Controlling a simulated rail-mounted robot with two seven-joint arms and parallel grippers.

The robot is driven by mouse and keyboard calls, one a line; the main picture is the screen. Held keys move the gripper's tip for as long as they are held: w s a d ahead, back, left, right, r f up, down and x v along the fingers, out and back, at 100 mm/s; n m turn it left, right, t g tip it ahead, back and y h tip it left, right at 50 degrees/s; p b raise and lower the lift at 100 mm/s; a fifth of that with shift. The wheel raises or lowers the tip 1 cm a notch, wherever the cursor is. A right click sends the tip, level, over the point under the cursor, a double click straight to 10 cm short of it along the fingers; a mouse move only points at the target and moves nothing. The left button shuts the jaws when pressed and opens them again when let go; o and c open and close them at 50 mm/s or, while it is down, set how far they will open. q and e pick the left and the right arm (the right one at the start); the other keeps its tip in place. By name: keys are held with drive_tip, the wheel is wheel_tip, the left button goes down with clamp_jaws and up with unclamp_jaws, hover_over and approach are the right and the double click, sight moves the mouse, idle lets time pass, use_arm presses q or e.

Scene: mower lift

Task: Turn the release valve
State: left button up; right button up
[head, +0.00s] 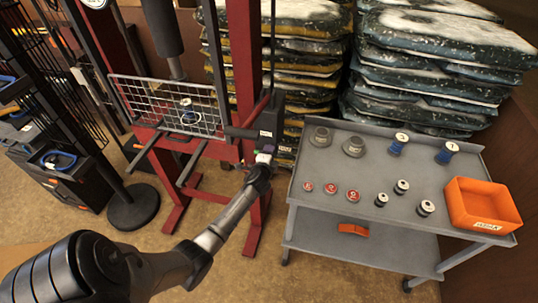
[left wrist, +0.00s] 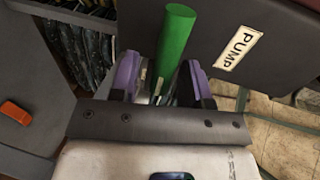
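The release valve shows as a green rod-like handle (left wrist: 174,45) in the left wrist view, beside the dark pump box (left wrist: 275,35) with its white PUMP label. In the head view the pump box (head: 269,118) is on the right post of the red press, and only a bit of green shows at its lower side. My left gripper (head: 265,154) is just below the pump box. In the left wrist view my left gripper (left wrist: 161,82) has its purple fingers apart, one on each side of the green handle, with gaps visible. My right gripper is not in view.
The red press frame (head: 245,50) has a wire mesh guard (head: 165,105) and projecting bars. A grey cart (head: 330,210) to the right carries several small parts and an orange bin (head: 482,204). Stacked bags (head: 430,70) stand behind. A black rack is at the left.

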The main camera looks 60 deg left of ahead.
use_arm(q)
drive_tip(key=shift+s+d+r, duration=0.1)
drive_tip(key=shift+s+d, duration=0.05)
drive_tip(key=shift+d, duration=0.05)
drive_tip(key=p+v, duration=0.2)
drive_tip(key=v, duration=1.1)
drive_tip(key=shift+s+d, duration=0.1)
idle(0.3)
